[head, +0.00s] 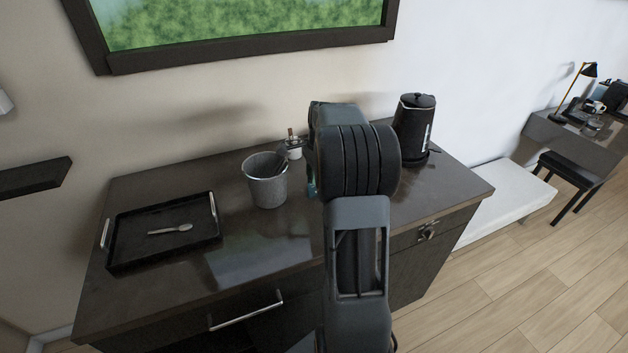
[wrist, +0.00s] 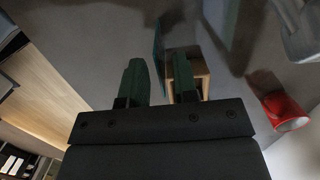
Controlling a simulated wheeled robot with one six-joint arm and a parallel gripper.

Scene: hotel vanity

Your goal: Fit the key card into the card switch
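A thin teal card (wrist: 159,48), which looks like the key card, stands edge-on in the wrist view beside a small wooden block (wrist: 201,75). Whether it sits in the block cannot be told. In the head view a sliver of teal (head: 311,184) shows at the left edge of my arm, which hides the rest. My gripper (wrist: 160,62) is open, its two dark fingers apart with the card between or just beyond them. No contact is visible. In the head view my gripper is hidden behind my arm. I cannot identify the card switch in either view.
On the dark counter (head: 235,247) are a black tray (head: 130,249) with a spoon (head: 170,230), a grey bucket (head: 265,182), a small white bottle (head: 294,150) and a black kettle (head: 413,130). A red object (wrist: 284,108) lies right of the fingers in the wrist view.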

